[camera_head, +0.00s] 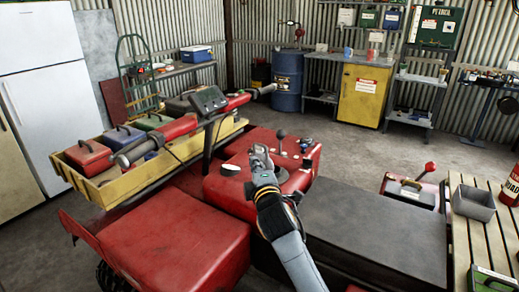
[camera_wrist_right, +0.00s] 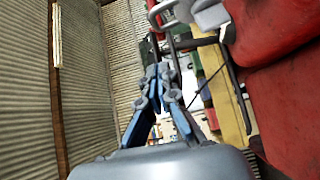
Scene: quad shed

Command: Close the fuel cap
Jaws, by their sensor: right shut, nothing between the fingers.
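The red quad's tank (camera_head: 215,190) is in the middle of the head view. A small white cap-like piece (camera_head: 230,170), which looks like the fuel cap, sits on its top left part. My right gripper (camera_head: 259,150) is just right of this piece, above the tank, apart from it in the picture. In the wrist view the right fingers (camera_wrist_right: 158,70) are together and empty. A pale piece (camera_wrist_right: 212,16), perhaps the same cap, shows beyond them at the upper right, beside red bodywork. I cannot tell how far open the cap is. My left gripper is not in view.
The handlebar (camera_head: 180,128) and its display (camera_head: 209,100) rise left of the tank. A knobbed lever (camera_head: 281,134) stands close right of my gripper. The black seat (camera_head: 375,230) lies at front right.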

